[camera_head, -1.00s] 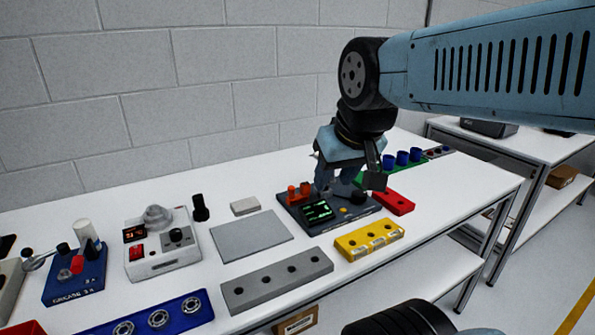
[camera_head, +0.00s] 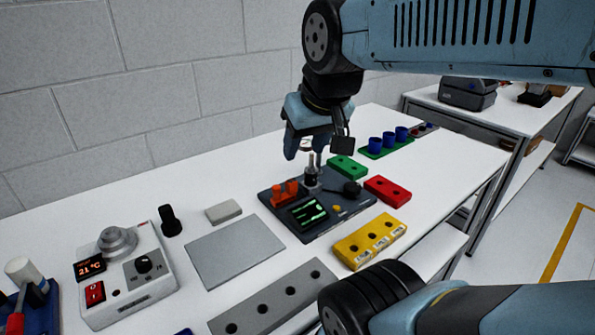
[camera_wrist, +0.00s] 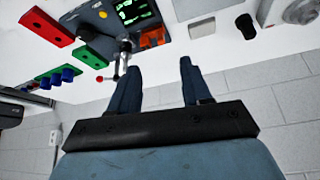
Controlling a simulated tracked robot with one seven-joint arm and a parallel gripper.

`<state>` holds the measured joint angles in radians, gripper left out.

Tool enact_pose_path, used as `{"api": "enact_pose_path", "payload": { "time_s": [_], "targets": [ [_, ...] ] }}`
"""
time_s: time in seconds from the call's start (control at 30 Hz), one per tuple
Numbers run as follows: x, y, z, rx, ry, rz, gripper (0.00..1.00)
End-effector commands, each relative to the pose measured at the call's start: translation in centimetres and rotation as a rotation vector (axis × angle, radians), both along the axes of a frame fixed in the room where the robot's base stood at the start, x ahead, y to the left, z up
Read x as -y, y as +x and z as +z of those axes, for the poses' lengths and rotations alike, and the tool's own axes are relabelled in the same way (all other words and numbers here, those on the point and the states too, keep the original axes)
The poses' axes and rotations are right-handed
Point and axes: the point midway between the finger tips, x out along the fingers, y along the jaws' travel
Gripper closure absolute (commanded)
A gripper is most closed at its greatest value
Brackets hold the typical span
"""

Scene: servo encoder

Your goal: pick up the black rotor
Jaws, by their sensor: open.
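A small upright part with a black lower body and a metal shaft (camera_head: 312,172) stands on the dark test board (camera_head: 345,213); I cannot tell for sure whether it is the black rotor. It also shows in the wrist view (camera_wrist: 122,58), left of the fingers. Another upright black piece (camera_head: 170,221) stands alone on the table left of the board; it shows in the wrist view (camera_wrist: 245,27) too. My gripper (camera_head: 306,152) is just above the back of the board. In the wrist view my gripper (camera_wrist: 158,67) has its two fingers apart with nothing between them.
The board carries orange parts (camera_head: 285,193), a lit screen (camera_head: 307,212) and a black knob (camera_head: 352,188). Yellow (camera_head: 370,241), red (camera_head: 388,190) and green (camera_head: 347,167) blocks lie around its right side. A grey plate (camera_head: 235,250) and a control box (camera_head: 125,275) are left.

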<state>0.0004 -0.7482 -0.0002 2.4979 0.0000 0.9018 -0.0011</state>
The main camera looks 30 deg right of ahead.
Motion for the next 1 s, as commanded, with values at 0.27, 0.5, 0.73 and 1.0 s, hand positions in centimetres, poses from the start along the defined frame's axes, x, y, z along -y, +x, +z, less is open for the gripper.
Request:
{"api": "enact_pose_path", "payload": {
  "time_s": [0.27, 0.5, 0.73, 1.0],
  "targets": [
    [1.5, 3.1, 0.8, -0.077, -0.009, 0.0, 0.52],
    [3.6, 7.9, 1.4, -0.195, -0.019, 0.006, 0.52],
    [6.2, 12.6, 0.9, -0.307, -0.02, 0.012, 0.52],
    [9.4, 17.6, -0.7, -0.427, -0.014, 0.023, 0.52]
  ]
}}
